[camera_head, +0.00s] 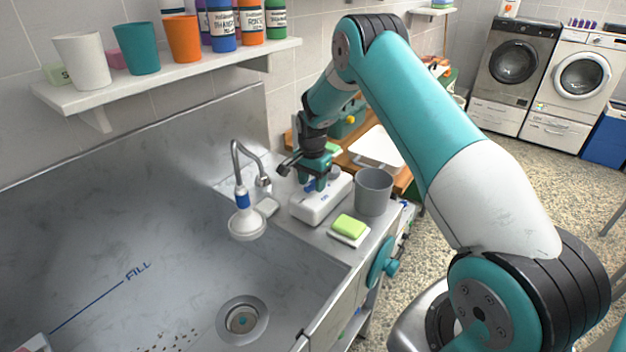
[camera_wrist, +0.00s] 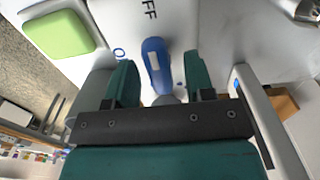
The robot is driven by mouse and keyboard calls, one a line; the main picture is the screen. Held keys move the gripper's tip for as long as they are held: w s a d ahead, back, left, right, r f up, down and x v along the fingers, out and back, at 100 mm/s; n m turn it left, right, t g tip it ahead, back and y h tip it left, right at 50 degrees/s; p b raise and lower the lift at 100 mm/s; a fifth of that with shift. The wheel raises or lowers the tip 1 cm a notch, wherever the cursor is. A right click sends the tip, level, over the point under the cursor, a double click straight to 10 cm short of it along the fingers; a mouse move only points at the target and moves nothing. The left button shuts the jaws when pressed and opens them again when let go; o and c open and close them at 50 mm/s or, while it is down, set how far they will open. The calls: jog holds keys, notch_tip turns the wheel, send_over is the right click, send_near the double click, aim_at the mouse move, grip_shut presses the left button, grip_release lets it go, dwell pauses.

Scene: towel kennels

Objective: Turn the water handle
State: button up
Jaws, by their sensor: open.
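The water handle (camera_wrist: 153,62) is a blue lever on a white box (camera_head: 317,203) that stands on the counter beside the sink. In the wrist view the lever lies between the two teal fingers of my gripper (camera_wrist: 160,82), with a gap on each side. Letters ending in "FF" and a small blue "O" are printed on the white box. In the head view my gripper (camera_head: 316,183) is over the box and hides most of the handle. My gripper is open. A curved metal faucet (camera_head: 237,160) with a white shower head (camera_head: 247,226) stands left of the box.
A grey cup (camera_head: 374,190) stands close to the right of the box. A green sponge (camera_head: 348,227) lies on a white dish in front. The sink (camera_head: 150,255) with its drain is at left. A shelf (camera_head: 130,92) with cups and bottles hangs above.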

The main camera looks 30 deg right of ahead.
jog(key=shift+c, duration=0.5)
grip_shut()
jog(key=shift+n, duration=0.3)
jog(key=shift+n+b, duration=0.8)
jog(key=shift+n, duration=0.1)
jog(key=n+b, duration=0.1)
jog(key=n, duration=0.2)
jog(key=shift+n+b, duration=0.3)
jog(key=shift+b, duration=0.05)
jog(key=n+b, duration=0.1)
jog(key=n, duration=0.4)
jog(key=shift+r+n+b, duration=0.15)
jog(key=shift+n+b, duration=0.15)
jog(key=shift+w, duration=0.1)
